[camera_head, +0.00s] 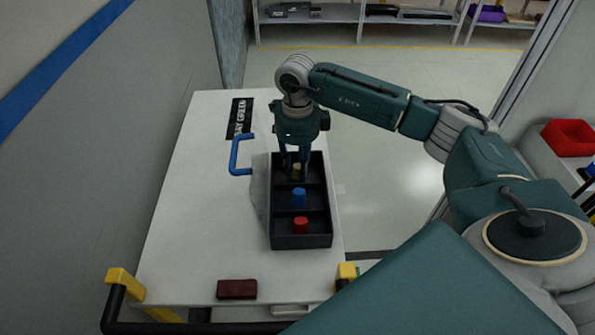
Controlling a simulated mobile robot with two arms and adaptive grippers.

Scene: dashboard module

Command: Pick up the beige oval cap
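The beige cap (297,171) is in the far compartment of a black three-compartment tray (301,241) on the white table. My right gripper (295,172) points down over that compartment, with its dark fingers around or beside the cap. The fingers partly hide the cap, and I cannot tell whether they touch it or how wide they are spread. A blue cap (299,197) is in the middle compartment and a red cap (301,225) in the near one. My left gripper is not in view.
The white table (190,220) has clear room left of the tray. A blue handle (236,156) lies left of the far compartment, near a black lettered plate (240,118). A dark red block (237,289) lies at the near edge. A grey wall stands left.

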